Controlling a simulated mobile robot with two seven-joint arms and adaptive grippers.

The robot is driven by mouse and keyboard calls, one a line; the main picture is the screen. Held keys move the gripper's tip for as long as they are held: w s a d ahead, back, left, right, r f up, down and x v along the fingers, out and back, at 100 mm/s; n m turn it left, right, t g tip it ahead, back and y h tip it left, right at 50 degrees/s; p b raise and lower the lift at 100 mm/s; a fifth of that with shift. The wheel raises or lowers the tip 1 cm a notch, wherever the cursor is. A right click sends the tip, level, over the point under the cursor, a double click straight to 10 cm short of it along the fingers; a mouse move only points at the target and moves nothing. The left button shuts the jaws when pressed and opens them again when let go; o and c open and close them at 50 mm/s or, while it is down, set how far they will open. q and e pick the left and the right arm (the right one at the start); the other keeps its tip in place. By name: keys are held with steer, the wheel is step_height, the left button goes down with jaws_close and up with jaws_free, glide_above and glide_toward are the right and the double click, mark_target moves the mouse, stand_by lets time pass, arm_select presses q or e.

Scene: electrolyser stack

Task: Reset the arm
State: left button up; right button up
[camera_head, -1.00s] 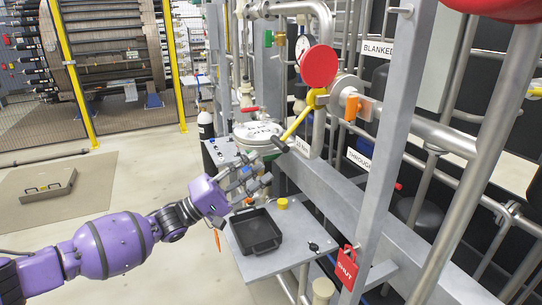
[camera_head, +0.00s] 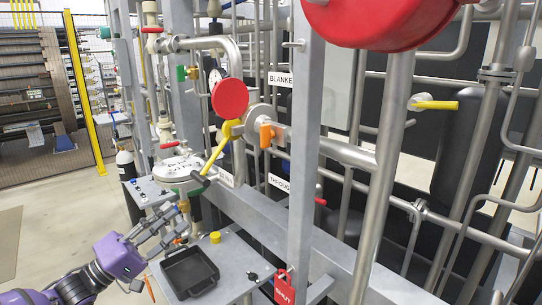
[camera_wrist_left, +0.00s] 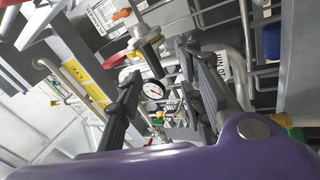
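My left gripper (camera_head: 172,224) is at the lower left of the head view, its purple wrist coming in from the bottom left. Its dark fingers are above and left of the black tray (camera_head: 190,272) on the grey shelf. In the left wrist view my left gripper (camera_wrist_left: 160,95) has its fingers spread wide, with nothing visible between them except the distant pipework and a round gauge (camera_wrist_left: 154,91). Whether a finger touches the shelf or tray cannot be told. My right gripper is in no view.
A yellow-handled valve (camera_head: 216,152) and a red disc (camera_head: 230,98) are above. A yellow cap (camera_head: 215,237) stands behind the tray. Floor is free at left.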

arm_select(q)
steer(key=s+d+f+m+g+y, duration=0.1)
steer(key=s+d+f+m+y, duration=0.15)
steer(key=f, duration=0.65)
steer(key=s+d+f+m+g+y, duration=0.1)
steer(key=s+d+f+m+y, duration=0.2)
steer(key=f, duration=0.5)
steer(key=s+d+f+m+y, duration=0.25)
steer(key=f+m+y, duration=0.2)
steer(key=f, duration=0.45)
steer(key=s+f+g+y, duration=0.1)
steer(key=s+f, duration=0.4)
steer(key=s, duration=0.5)
steer(key=s+f+n+g+y+p, duration=0.1)
steer(key=s+f, duration=0.4)
steer(key=s, duration=0.5)
steer(key=s+f+n+g+y+p, duration=0.1)
steer(key=s+f+g+y, duration=0.1)
steer(key=s+f, duration=0.4)
steer(key=s+g, duration=0.1)
steer(key=s, duration=0.4)
steer(key=shift+d+g+y, duration=0.4)
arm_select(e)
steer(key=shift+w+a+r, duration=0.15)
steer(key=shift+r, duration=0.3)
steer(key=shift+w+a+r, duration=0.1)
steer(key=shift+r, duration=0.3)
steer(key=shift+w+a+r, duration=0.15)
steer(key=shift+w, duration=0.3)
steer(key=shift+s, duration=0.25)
